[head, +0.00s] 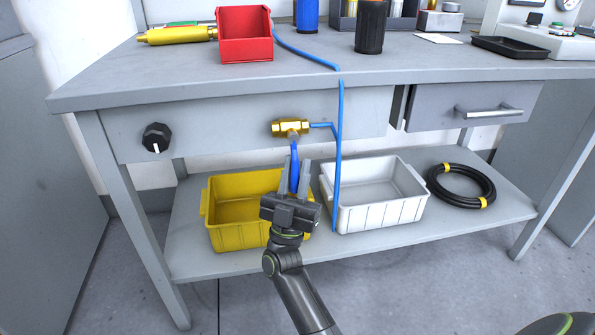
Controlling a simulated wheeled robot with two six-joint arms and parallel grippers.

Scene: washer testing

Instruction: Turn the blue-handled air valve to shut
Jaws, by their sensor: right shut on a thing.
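The brass air valve (290,128) is mounted on the front of the bench, below the tabletop. Its body lies level. Its blue handle (294,168) hangs down, crosswise to the body. My right gripper (294,180) reaches up from below and is shut on the blue handle, with one finger on each side of it. The lower end of the handle is partly hidden by the gripper. A blue hose (338,150) runs from the right side of the valve and along the bench front. My left gripper is not in view.
A black knob (156,138) sits left of the valve, and a drawer (470,108) is to the right. On the lower shelf stand a yellow bin (208,205), partly behind my gripper, a white bin (380,215) and a coiled black hose (461,185). A red bin (245,38) stands on the tabletop.

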